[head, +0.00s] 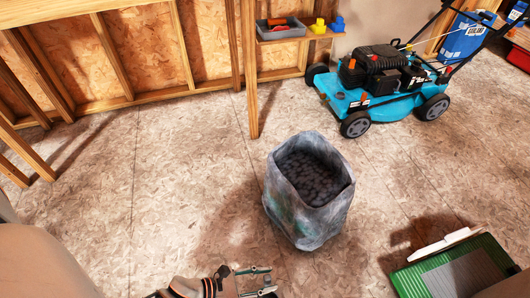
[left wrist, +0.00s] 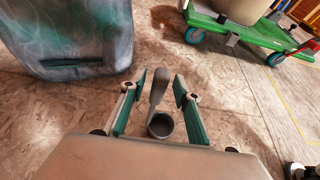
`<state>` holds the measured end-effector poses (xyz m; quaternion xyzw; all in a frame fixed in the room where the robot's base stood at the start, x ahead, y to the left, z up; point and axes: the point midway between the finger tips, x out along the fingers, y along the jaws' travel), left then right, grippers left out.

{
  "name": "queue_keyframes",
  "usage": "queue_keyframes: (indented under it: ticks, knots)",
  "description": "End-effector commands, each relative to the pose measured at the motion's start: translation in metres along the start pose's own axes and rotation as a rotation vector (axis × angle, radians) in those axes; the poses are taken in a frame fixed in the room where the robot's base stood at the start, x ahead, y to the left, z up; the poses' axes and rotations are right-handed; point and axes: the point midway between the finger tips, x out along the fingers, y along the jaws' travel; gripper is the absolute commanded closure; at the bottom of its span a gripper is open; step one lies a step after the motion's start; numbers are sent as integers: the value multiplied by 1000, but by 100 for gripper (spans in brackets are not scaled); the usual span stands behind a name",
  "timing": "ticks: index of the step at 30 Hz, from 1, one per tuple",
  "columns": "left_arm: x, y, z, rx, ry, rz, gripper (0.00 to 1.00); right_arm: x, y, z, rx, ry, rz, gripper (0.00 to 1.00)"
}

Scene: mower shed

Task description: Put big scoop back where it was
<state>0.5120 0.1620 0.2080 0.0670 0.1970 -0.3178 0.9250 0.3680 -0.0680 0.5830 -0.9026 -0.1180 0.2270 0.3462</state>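The big scoop, grey with a round cup (left wrist: 160,125) and a long handle, shows in the left wrist view between the fingers of my left gripper (left wrist: 159,82). The fingers are apart, with a gap visible on either side of the handle. I cannot tell whether the scoop rests on the floor. In the head view my left gripper (head: 258,281) is at the bottom edge, and no scoop can be made out there. An open grey sack (head: 308,211) of dark pellets stands upright beyond it; it also shows in the left wrist view (left wrist: 70,45). My right gripper is not in view.
A blue mower (head: 375,95) stands at the back right. A wooden post (head: 250,70) and a shelf (head: 300,33) with a grey tray (head: 282,33) are behind the sack. A green ribbed object (head: 415,277) lies at lower right. The floor left of the sack is clear.

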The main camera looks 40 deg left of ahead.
Motion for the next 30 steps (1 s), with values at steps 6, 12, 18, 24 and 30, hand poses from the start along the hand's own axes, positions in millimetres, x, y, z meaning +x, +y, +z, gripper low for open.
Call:
queue_keyframes:
  ticks: [6,12,18,24,30]
  knots:
    - [-30,1,2,3,-1,0,69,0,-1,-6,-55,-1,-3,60]
    - [-73,1,2,4,0,0,69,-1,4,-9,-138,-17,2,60]
    - [-105,1,2,2,-1,0,69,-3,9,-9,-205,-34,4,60]
    - [-119,0,1,1,-1,0,69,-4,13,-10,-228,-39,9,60]
    - [-121,0,0,0,0,0,69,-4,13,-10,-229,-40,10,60]
